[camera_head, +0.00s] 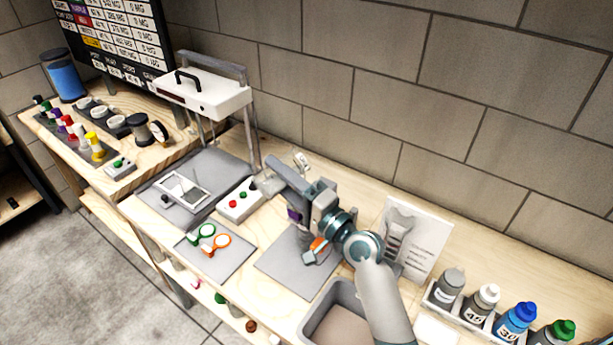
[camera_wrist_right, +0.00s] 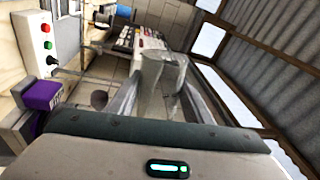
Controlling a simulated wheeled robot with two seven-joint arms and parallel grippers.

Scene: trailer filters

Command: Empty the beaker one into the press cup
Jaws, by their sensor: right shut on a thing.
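My right gripper (camera_head: 280,176) reaches in from the lower right over the bench. In the right wrist view its fingers (camera_wrist_right: 158,98) are shut on a clear, greyish beaker (camera_wrist_right: 163,72). In the head view the beaker (camera_head: 268,184) is small and partly covered by the gripper, beside the control box. Its contents and label cannot be made out. A purple block (camera_wrist_right: 42,95) is close to the gripper in the wrist view and shows under the arm in the head view (camera_head: 295,214). I cannot clearly identify the press cup. My left gripper is not in view.
A white-topped press frame (camera_head: 205,92) stands at the back left. Before it are a control box (camera_head: 240,203) with red and green buttons and a grey mat with green and orange rings (camera_head: 216,240). A grey bin (camera_head: 318,300) and several bottles (camera_head: 486,296) are at the right.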

